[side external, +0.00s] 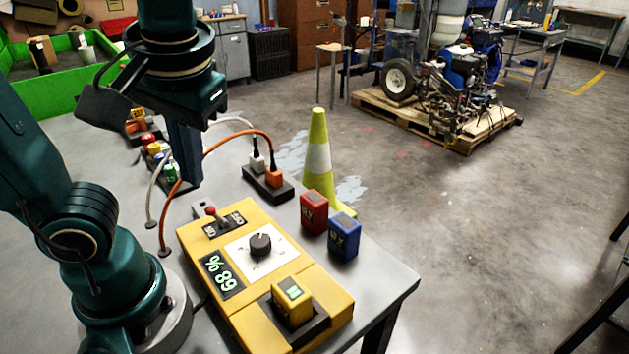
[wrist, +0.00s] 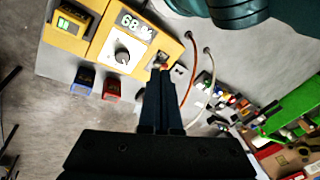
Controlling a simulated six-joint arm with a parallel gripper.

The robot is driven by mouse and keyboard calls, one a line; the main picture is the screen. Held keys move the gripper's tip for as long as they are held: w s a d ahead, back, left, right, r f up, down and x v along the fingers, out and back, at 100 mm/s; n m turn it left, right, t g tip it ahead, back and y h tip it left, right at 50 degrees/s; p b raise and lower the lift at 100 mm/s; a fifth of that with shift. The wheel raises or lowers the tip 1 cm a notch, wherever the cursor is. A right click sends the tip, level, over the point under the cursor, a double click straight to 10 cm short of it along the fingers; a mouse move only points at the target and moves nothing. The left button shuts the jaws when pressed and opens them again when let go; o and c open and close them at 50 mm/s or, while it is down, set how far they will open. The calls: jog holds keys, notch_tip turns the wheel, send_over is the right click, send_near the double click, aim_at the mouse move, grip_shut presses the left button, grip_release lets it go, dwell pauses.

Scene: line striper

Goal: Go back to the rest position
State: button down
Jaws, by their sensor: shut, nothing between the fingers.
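My gripper (side external: 186,182) is shut and empty, pointing down above the grey table behind the yellow control box. In the wrist view its closed fingers (wrist: 158,78) point up the picture, their tips near the box's switch end. The yellow control box (side external: 222,284) has a red-knobbed toggle switch (side external: 211,212), a black dial (side external: 261,243) and a display (side external: 222,273) reading 68 %. A yellow block with a green-lit face (side external: 292,299) sits in the dark seat at its near end; it also shows in the wrist view (wrist: 68,24).
A red block (side external: 314,212) and a blue block (side external: 344,237) stand right of the box. A yellow-white cone (side external: 318,160), a plug strip (side external: 267,184) with an orange cable and several small coloured blocks (side external: 160,155) are farther back. A green-walled bin (side external: 52,89) is at the back left.

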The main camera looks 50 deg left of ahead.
jog(key=w+d+f+m+t+h, duration=0.2)
jog(key=w+f+m+t+h, duration=0.1)
jog(key=f+m+t, duration=0.2)
jog(key=shift+d+m, duration=0.15)
jog(key=shift+m, duration=0.45)
